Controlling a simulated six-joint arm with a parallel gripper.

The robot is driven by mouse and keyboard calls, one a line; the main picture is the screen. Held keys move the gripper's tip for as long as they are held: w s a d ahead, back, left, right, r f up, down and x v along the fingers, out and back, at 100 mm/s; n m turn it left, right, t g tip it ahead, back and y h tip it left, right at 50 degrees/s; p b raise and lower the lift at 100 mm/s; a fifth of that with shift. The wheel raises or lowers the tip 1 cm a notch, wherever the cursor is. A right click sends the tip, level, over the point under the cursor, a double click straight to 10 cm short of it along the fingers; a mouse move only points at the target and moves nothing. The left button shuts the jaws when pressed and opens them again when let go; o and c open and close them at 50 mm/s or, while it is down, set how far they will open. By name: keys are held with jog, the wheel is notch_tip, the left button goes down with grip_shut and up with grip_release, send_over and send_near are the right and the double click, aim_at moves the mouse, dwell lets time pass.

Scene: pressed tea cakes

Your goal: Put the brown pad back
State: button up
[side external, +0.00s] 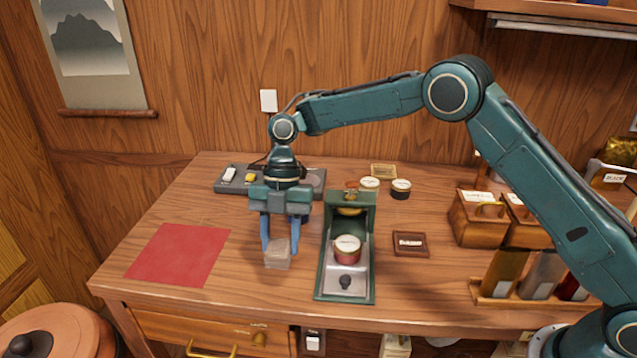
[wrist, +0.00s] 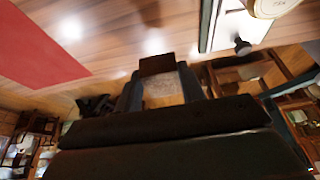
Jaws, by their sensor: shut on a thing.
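My gripper (side external: 279,247) points down over the table's front middle, its blue fingers shut on a pale, see-through block (side external: 277,259). The block is at or just above the wood; I cannot tell whether it touches. In the wrist view the block (wrist: 163,90) sits between the fingers, with a flat dark brown piece (wrist: 157,65) at its far end, which looks like the brown pad. A grey tray (side external: 235,187) at the back left holds a white pad (side external: 228,174) and a yellow pad (side external: 250,178). My gripper hides part of this tray.
A green press stand (side external: 326,270) with a round tin (side external: 347,248) stands just right of my gripper. A red mat (side external: 180,254) lies to the left. A small framed label (side external: 410,243), round tins (side external: 401,189) and wooden boxes (side external: 478,218) are farther right. Bare wood lies between mat and gripper.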

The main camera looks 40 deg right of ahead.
aim_at(284, 273)
jog(key=shift+f, duration=2.75)
jog(key=shift+f, duration=0.15)
jog(key=o, duration=0.9)
jog(key=shift+v, duration=3.3)
jog(key=shift+w+d+r, duration=0.1)
jog(key=shift+w+r, duration=0.05)
jog(key=shift+r, duration=0.4)
jog(key=shift+r, duration=0.1)
